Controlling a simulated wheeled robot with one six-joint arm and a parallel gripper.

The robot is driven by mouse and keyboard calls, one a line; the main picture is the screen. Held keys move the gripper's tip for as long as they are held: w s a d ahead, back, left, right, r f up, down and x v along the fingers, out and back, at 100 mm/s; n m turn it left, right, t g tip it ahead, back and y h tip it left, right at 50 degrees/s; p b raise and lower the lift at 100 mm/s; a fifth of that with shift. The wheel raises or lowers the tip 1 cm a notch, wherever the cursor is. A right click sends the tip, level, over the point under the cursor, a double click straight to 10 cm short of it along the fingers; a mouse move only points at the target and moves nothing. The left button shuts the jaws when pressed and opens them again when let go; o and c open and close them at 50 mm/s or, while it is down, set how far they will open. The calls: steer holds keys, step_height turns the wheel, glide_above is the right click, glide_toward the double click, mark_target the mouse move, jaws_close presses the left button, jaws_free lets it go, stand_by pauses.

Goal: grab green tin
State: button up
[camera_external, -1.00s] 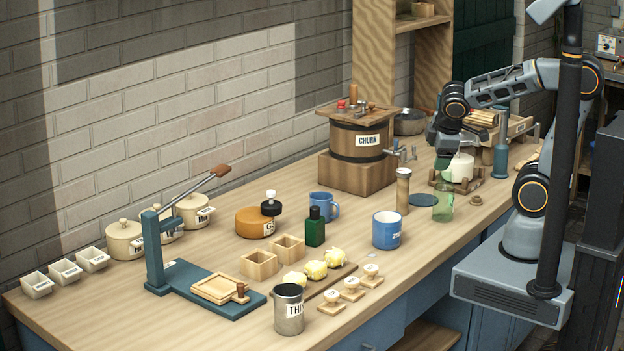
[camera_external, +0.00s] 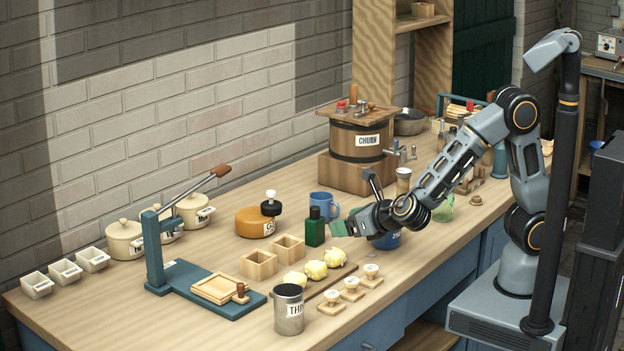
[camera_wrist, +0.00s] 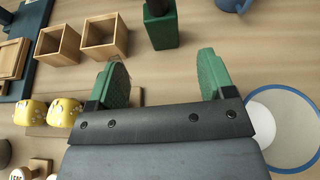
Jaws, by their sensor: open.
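The green tin (camera_external: 315,229), with a square body and black cap, stands on the bench left of the blue mug in the external view. In the wrist view the green tin (camera_wrist: 164,30) is at the top middle, just beyond the gap between the fingers. My gripper (camera_external: 343,229) is close to the tin's right side, low over the bench. In the wrist view my gripper (camera_wrist: 162,76) has its two green fingers spread wide with nothing between them.
Two open wooden boxes (camera_external: 259,265) and yellow lumps (camera_external: 314,270) stand near the tin. Another blue mug (camera_external: 322,201) is behind it.

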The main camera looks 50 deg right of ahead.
mark_target(321, 226)
steer(key=x, duration=1)
steer(key=shift+w+d+f, duration=0.15)
steer(key=shift+w+f, duration=0.1)
steer(key=shift+w, duration=0.05)
steer(key=shift+c, duration=0.2)
steer(key=c, duration=1)
steer(key=shift+r, duration=0.1)
